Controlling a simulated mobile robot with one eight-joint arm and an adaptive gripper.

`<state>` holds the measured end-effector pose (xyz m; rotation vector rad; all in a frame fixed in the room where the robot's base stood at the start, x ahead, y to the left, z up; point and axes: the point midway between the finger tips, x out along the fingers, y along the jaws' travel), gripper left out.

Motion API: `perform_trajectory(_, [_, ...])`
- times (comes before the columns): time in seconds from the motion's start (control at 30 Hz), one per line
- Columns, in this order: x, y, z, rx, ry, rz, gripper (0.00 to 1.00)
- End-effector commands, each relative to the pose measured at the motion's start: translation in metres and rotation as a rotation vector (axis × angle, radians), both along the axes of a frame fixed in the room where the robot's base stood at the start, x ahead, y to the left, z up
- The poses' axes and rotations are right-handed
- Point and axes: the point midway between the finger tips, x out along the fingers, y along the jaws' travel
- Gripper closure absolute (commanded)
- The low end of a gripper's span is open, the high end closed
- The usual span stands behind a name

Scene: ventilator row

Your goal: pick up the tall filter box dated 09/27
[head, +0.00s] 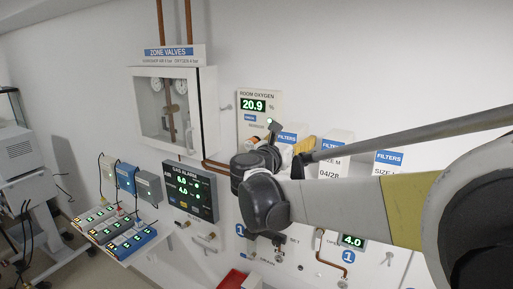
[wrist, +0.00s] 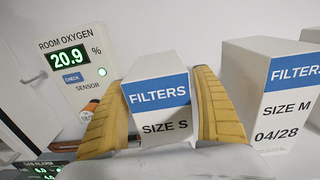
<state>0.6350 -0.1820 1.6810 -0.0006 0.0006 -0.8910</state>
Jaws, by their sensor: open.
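Three white filter boxes with blue FILTERS bands stand in a row. In the wrist view, the SIZE S box (wrist: 158,112) is between the yellow fingers of my open gripper (wrist: 163,80), one finger on each side; contact is unclear. Its lower front, where a date could be, is hidden by my gripper. The SIZE M box (wrist: 272,95) to its right reads 04/28. A third box (head: 388,158) stands farther right in the head view, its lower part hidden by my arm. I can read 09/27 on no box.
The room oxygen panel (wrist: 75,65) reading 20.9 is just left of my gripper. The zone valve cabinet (head: 172,110) and gas alarm (head: 190,190) are on the wall farther left. Pipes and outlets lie below the boxes. The gap to the SIZE M box is narrow.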

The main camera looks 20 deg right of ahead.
Motion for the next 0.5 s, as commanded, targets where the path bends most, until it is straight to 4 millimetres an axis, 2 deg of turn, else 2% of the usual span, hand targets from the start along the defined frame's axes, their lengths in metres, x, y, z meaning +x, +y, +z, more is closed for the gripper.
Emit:
perform_trajectory(0.07, [-0.0002,0.0002,-0.0003,0.000,0.000,0.000,0.22])
perform_trajectory(0.27, [-0.0004,0.0005,-0.0002,0.000,0.000,0.000,0.80])
perform_trajectory(0.3, [-0.0004,0.0005,-0.0003,0.000,0.000,0.000,0.84])
perform_trajectory(0.5, [-0.0004,0.0005,-0.0003,0.001,-0.001,0.000,0.84])
